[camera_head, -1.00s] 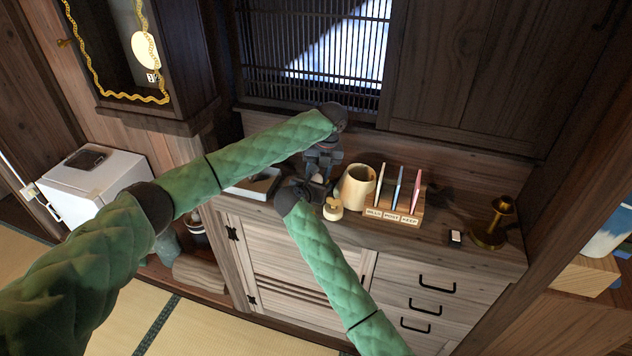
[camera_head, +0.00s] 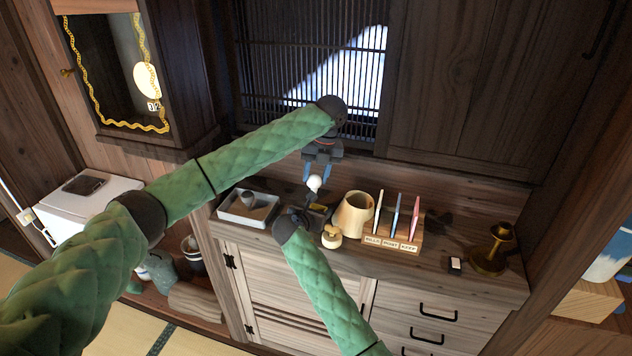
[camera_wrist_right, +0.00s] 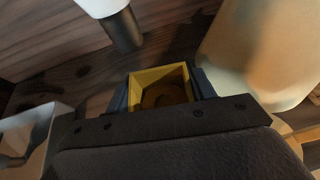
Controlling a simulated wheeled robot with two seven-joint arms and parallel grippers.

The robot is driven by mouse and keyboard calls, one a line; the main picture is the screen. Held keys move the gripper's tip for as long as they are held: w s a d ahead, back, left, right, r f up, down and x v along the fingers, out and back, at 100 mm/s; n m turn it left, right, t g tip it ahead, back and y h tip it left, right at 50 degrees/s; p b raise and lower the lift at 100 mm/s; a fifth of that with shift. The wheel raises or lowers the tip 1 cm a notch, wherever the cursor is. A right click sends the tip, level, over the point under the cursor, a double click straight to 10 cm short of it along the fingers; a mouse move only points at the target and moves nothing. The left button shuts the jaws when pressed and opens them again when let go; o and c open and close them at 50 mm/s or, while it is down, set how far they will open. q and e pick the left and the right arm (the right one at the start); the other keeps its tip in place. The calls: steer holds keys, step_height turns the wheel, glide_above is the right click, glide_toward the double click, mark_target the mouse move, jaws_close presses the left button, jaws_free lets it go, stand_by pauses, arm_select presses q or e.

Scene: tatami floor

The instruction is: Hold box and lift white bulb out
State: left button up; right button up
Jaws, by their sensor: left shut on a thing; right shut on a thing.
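The white bulb (camera_head: 314,184) hangs below my left gripper (camera_head: 318,176), which is shut on it above the counter. The bulb's white part and dark base (camera_wrist_right: 124,32) show at the top of the right wrist view, clear of the box. The small yellow, open-topped box (camera_wrist_right: 161,74) stands between the fingers of my right gripper (camera_wrist_right: 160,88), which is shut on its sides. The box's inside looks empty, with a round brown shape at the bottom. In the head view the right gripper (camera_head: 302,216) and wrist mostly hide the box.
On the counter, a white tray (camera_head: 232,217) with a grey cup stands left. A beige mug (camera_head: 352,214), a small round wooden pot (camera_head: 331,237) and a wooden rack (camera_head: 400,238) with upright coloured pieces stand right. A brass candlestick (camera_head: 490,258) is farther right. A slatted window is behind.

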steer(key=o, duration=1)
steer(key=shift+o, duration=0.2)
